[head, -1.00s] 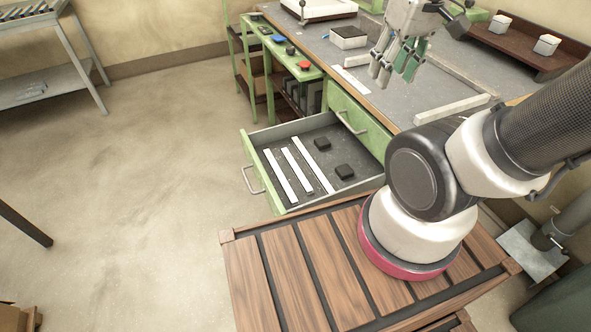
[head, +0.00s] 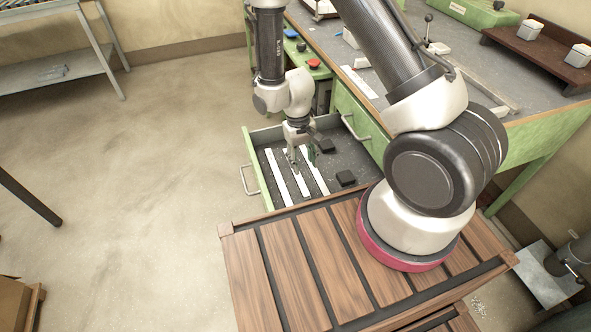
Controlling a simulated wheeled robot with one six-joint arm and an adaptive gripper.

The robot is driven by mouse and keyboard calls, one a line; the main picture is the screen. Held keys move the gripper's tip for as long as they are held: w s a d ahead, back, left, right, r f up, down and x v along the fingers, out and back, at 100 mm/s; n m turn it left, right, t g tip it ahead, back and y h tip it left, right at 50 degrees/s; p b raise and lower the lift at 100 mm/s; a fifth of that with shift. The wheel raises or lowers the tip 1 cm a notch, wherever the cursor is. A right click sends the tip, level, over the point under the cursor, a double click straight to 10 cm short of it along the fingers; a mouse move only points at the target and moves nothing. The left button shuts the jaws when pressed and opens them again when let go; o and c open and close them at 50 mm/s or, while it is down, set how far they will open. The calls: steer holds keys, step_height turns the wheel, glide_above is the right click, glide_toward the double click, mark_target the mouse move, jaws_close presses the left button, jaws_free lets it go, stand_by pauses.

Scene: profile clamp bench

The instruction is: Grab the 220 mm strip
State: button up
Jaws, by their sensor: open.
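Three white strips lie side by side in the open drawer (head: 247,160): a left strip (head: 278,173), a middle strip (head: 303,185) and a right strip (head: 317,177). No length marks are readable, so I cannot tell which is the 220 mm strip. My gripper (head: 301,162) points down over the drawer, above the middle and right strips. It is open with nothing seen between its fingers. It hides the upper part of the middle strip and some of the right one. The gap between fingertips and strips is unclear.
A wooden slatted top (head: 290,265) is in front, and the green bench (head: 361,125) is behind.

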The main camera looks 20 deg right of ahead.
steer(key=w, duration=0.2)
steer(key=w+a+t, duration=0.1)
steer(key=shift+w+a+m+y, duration=0.2)
steer(key=shift+w+m+y, duration=0.1)
steer(key=shift+w+m, duration=0.1)
steer(key=shift+f+t, duration=0.3)
steer(key=shift+f, duration=0.05)
step_height(320, 180, down, 7)
steer(key=shift+d+r, duration=0.1)
steer(key=shift+d, duration=0.05)
jaws_close()
